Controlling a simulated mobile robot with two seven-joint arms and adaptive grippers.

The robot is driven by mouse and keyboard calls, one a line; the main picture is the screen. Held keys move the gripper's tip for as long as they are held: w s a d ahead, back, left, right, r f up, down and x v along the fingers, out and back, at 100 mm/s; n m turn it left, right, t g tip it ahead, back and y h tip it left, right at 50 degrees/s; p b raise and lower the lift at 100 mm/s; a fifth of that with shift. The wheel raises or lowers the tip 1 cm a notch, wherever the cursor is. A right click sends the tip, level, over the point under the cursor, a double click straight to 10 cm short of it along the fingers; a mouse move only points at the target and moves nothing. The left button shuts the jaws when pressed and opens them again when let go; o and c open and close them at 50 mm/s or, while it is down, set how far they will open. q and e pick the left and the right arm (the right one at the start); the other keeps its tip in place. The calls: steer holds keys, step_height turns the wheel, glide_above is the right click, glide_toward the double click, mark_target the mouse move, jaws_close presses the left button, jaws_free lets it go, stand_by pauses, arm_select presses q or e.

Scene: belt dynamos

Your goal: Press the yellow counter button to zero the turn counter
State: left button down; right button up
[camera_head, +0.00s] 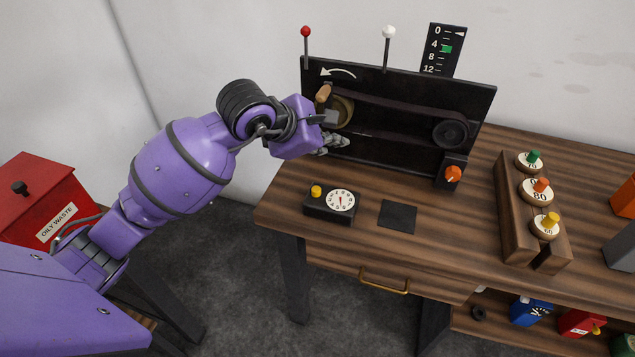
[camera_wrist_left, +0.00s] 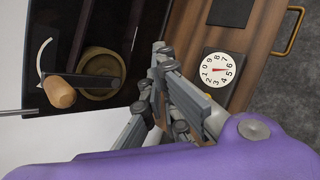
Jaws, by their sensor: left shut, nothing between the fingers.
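The turn counter (camera_head: 320,209) is a low black box on the wooden bench, with a white numbered dial (camera_head: 340,201) and a red needle. The yellow counter button (camera_head: 316,191) stands on its top, left of the dial. My left gripper (camera_head: 341,142) is shut and empty, behind and above the counter, beside the black upright panel and apart from the button. In the left wrist view the shut fingers (camera_wrist_left: 160,62) cross the middle, and the dial (camera_wrist_left: 222,72) shows to their right. My right gripper is in neither view.
A dark square pad (camera_head: 397,217) lies right of the counter. A wooden block (camera_head: 515,215) holds knobbed discs.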

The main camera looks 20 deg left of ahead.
arm_select(q)
steer(key=shift+s+a+f+y, duration=0.3)
steer(key=shift+a, duration=0.05)
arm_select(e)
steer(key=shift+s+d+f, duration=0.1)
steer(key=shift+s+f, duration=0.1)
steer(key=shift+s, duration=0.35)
arm_select(q)
steer(key=shift+f, duration=0.1)
steer(key=b, duration=0.3)
glide_above(316, 191)
steer(key=d, duration=0.2)
step_height(316, 191, down, 8)
steer(key=shift+a+r, duration=0.15)
steer(key=shift+r, duration=0.05)
steer(key=shift+w+f+b, duration=0.1)
steer(key=shift+f+b, duration=0.4)
steer(key=shift+f, duration=0.05)
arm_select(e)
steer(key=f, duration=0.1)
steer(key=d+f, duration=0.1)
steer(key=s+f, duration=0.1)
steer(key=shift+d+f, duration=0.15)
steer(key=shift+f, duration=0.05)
arm_select(q)
steer(key=shift+r, duration=0.1)
